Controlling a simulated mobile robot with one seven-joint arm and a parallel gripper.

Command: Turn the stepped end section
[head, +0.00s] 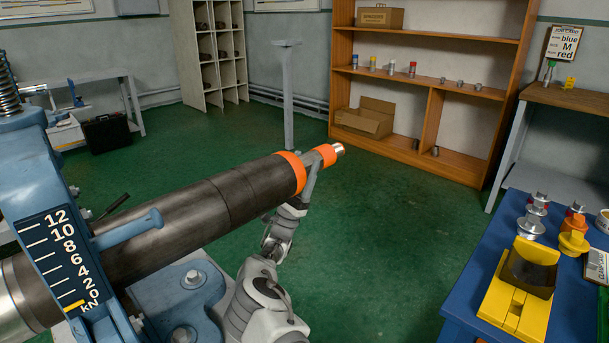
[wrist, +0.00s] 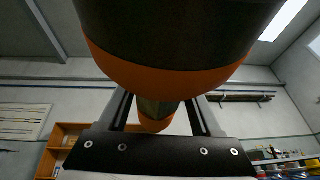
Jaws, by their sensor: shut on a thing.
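A long dark pipe (head: 215,205) lies across the head view from lower left to upper right, held in a blue vise (head: 190,285). Its stepped end section narrows past an orange band (head: 292,170) to a thinner neck, a second orange band (head: 326,155) and a bright metal tip (head: 339,149). My gripper (head: 312,178) is shut on the thin neck between the two bands, coming from below. In the wrist view the neck (wrist: 158,110) sits between the two fingers, with the large orange band (wrist: 165,75) close above them. The finger contact is partly hidden.
A force scale plate (head: 62,262) with a yellow mark near 0 stands at the left. A blue table (head: 480,265) with a yellow V-block (head: 515,300) and several fittings stands at the right. Wooden shelves (head: 430,85) stand at the back. The green floor between is clear.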

